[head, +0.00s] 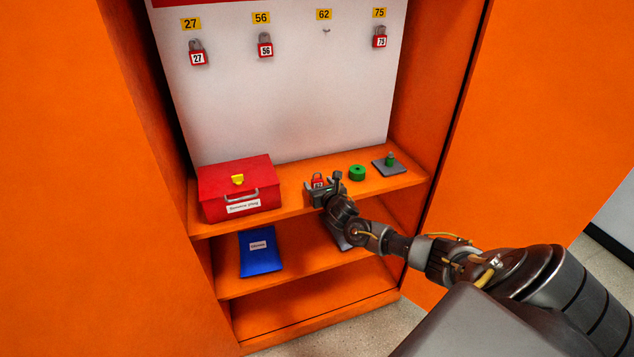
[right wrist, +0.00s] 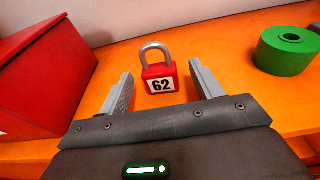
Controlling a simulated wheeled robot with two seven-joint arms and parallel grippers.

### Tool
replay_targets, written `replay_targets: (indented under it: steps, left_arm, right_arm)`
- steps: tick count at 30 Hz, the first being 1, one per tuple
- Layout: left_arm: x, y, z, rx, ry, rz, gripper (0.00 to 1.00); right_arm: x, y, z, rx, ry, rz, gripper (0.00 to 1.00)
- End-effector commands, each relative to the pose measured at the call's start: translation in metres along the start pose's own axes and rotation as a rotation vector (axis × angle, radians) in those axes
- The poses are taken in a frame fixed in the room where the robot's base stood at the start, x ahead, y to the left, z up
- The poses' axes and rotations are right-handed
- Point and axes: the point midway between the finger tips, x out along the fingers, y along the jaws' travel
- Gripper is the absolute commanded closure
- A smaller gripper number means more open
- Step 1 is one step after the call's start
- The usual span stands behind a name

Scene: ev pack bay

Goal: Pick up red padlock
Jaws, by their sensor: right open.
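The red padlock (right wrist: 159,84) stands upright on the orange shelf, with a grey shackle and a white label reading 62. In the head view the padlock (head: 318,180) is partly hidden by my right gripper (head: 320,186). In the right wrist view my right gripper (right wrist: 160,88) is open, with one finger on each side of the padlock and gaps showing between fingers and padlock. The padlock sits at or just beyond the fingertips. My left gripper is not in view.
A red box (head: 238,187) stands left of the padlock. A green ring (head: 357,172) and a grey plate with a green peg (head: 388,165) are to the right. Padlocks 27 (head: 198,55), 56 (head: 265,47) and 75 (head: 380,40) hang above; hook 62 (head: 326,31) is empty. A blue pouch (head: 260,252) lies below.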

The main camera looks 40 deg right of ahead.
Motion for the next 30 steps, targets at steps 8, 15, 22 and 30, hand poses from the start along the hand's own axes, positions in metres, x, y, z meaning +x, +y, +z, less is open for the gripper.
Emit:
replay_targets:
  steps: [8,15,22,30]
  left_arm:
    - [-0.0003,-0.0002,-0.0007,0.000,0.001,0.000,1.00]
    - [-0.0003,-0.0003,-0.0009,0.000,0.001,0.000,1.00]
    - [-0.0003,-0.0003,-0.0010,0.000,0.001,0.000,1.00]
    - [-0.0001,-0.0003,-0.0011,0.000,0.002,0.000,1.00]
  right_arm:
    - [0.0066,0.0000,-0.0005,0.000,0.000,0.001,0.35]
    - [0.0064,0.0001,-0.0006,0.000,0.000,0.001,0.57]
    - [0.0063,0.0001,-0.0006,-0.001,0.000,0.001,0.86]
    - [0.0063,0.0000,0.0002,0.000,-0.001,0.001,0.86]
